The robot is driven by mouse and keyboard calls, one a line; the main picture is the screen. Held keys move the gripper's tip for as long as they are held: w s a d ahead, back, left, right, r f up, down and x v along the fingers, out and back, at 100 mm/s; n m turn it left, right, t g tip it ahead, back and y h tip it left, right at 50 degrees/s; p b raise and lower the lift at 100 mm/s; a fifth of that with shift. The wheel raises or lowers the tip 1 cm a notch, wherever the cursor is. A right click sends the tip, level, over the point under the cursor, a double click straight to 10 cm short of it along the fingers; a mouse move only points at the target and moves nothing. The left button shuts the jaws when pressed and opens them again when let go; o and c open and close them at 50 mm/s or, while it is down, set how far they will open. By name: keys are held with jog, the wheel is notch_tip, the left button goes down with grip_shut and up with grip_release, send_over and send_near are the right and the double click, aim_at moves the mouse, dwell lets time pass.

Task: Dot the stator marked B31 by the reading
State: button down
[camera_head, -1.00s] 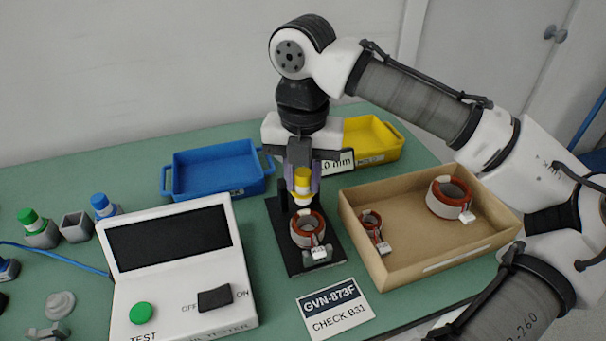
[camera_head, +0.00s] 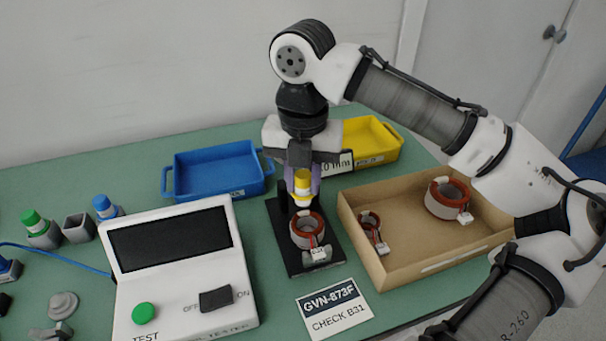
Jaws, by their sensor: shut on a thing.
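My gripper (camera_head: 302,178) points down and is shut on a yellow-capped marker (camera_head: 302,188), holding it just above a stator (camera_head: 307,232). This stator has a red-brown ring, pale windings and a white tag, and sits on the black stand (camera_head: 298,262). I cannot read its tag, nor tell if the marker tip touches it. A small stator (camera_head: 372,228) and a larger stator (camera_head: 448,199) lie in the cardboard box (camera_head: 433,267). The white tester (camera_head: 178,268) has a dark, blank screen (camera_head: 170,239). A card (camera_head: 334,309) reads "GVN-873F CHECK B31".
A blue tray (camera_head: 215,171) and a yellow tray (camera_head: 372,146) stand at the back. Green (camera_head: 38,226) and blue (camera_head: 104,207) capped markers stand at the left, with an empty holder (camera_head: 77,227) between them. The tester has a green button (camera_head: 144,313) and a black switch (camera_head: 216,298).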

jog(key=shift+f+b, duration=0.35)
jog(key=shift+f, duration=0.35)
dwell(0.7)
jog(key=shift+r, duration=0.15)
notch_tip(320, 180, up, 6)
jog(key=p, duration=0.6)
dwell(0.8)
